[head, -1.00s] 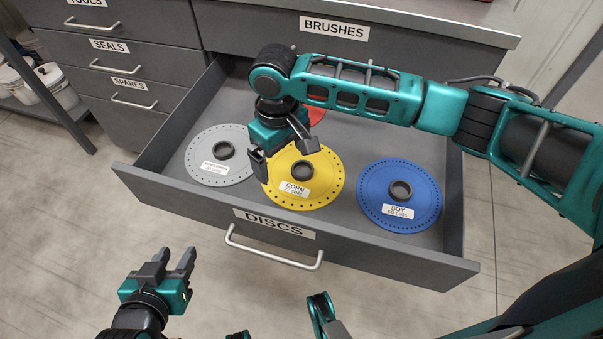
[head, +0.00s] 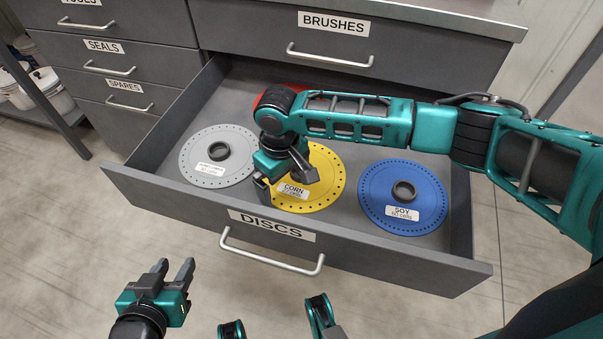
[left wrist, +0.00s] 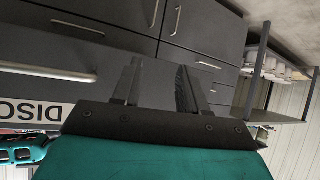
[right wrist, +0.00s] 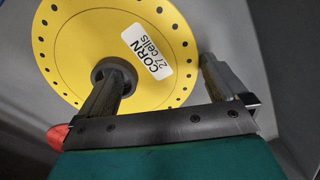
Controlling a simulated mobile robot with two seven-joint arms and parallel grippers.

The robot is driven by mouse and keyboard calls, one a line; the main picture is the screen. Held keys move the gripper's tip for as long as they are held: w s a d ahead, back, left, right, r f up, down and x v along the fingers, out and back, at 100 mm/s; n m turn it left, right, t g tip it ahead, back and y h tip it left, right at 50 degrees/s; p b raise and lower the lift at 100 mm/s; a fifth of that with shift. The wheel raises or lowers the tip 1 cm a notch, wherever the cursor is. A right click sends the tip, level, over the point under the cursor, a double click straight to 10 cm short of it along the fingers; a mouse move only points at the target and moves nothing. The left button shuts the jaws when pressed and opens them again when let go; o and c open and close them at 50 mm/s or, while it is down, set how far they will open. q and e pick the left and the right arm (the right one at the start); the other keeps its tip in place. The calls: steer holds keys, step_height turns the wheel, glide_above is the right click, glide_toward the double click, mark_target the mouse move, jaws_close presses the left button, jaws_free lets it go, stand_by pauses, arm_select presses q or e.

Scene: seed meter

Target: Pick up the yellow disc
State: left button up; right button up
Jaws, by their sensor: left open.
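The yellow disc (head: 326,170), labelled CORN, lies flat in the open DISCS drawer between a grey and a blue disc. My right gripper (head: 286,184) is over its near left part, and the arm hides its dark hub in the head view. In the right wrist view the yellow disc (right wrist: 75,50) fills the left half. There my right gripper (right wrist: 161,68) is open and empty, one finger overlapping the hub (right wrist: 118,72), the other past the label side. I cannot tell whether it touches. My left gripper (head: 174,266) is open and empty in front of the drawer.
The grey disc (head: 200,170) lies left and the blue SOY disc (head: 430,185) right in the drawer (head: 350,252). A red thing (head: 266,97) shows partly behind my right arm. The drawer walls surround the discs. The BRUSHES drawer (head: 400,42) above is closed.

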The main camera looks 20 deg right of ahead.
steer(key=c, duration=0.9)
